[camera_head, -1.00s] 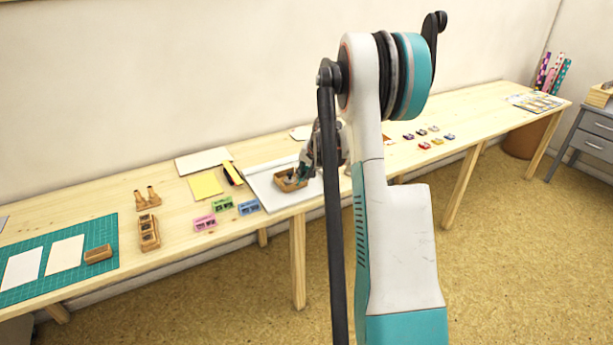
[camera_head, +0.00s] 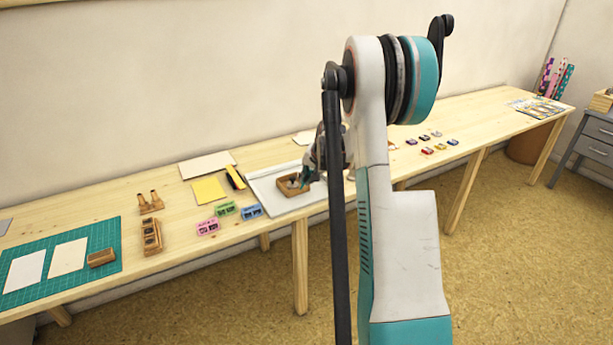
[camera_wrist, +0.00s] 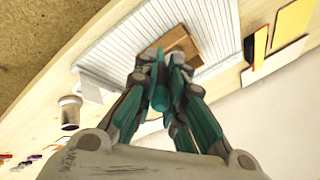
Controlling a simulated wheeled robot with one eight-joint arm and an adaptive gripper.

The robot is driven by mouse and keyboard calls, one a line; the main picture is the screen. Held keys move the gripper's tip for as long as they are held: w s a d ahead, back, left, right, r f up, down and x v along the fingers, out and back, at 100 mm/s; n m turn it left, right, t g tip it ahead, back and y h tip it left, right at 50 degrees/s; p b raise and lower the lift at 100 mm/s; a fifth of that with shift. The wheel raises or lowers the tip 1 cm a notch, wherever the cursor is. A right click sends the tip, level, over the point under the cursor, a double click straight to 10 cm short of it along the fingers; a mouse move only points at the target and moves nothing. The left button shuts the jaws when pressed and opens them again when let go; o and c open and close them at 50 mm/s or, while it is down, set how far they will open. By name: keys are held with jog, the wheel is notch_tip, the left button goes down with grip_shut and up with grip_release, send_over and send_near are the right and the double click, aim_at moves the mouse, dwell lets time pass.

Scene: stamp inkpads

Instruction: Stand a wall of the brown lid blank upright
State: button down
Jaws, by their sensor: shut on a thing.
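The brown lid blank (camera_head: 288,189) sits on the white board (camera_head: 264,196) at the middle of the table. It looks like a shallow tray with a darker inside; which of its walls stand upright is too small to tell. My gripper (camera_head: 306,180) is at its right side, pointing down, with the fingertips at that edge. In the wrist view the blank (camera_wrist: 182,42) shows just past my gripper (camera_wrist: 163,60), whose fingers are close together and shut on its near edge. The fingers hide that part of the blank.
Green (camera_head: 226,209), blue (camera_head: 252,211) and pink (camera_head: 208,228) pieces lie left of the board. A yellow sheet (camera_head: 208,190) lies behind them. A whitish cup (camera_wrist: 70,112) shows in the wrist view. Several small coloured pads (camera_head: 427,150) lie farther right. My arm hides part of the table.

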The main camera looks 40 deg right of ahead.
jog(key=shift+s+r, duration=0.2)
jog(key=shift+s, duration=0.05)
jog(key=shift+s+a+r+p, duration=0.15)
jog(key=shift+r+p, duration=0.6)
jog(key=shift+r, duration=0.45)
jog(key=shift+s+d+r+p, duration=0.15)
jog(key=shift+r+p, duration=0.6)
jog(key=shift+r, duration=0.5)
jog(key=shift+s+a+r+p, duration=0.15)
jog(key=shift+r+p, duration=0.6)
jog(key=shift+r, duration=0.45)
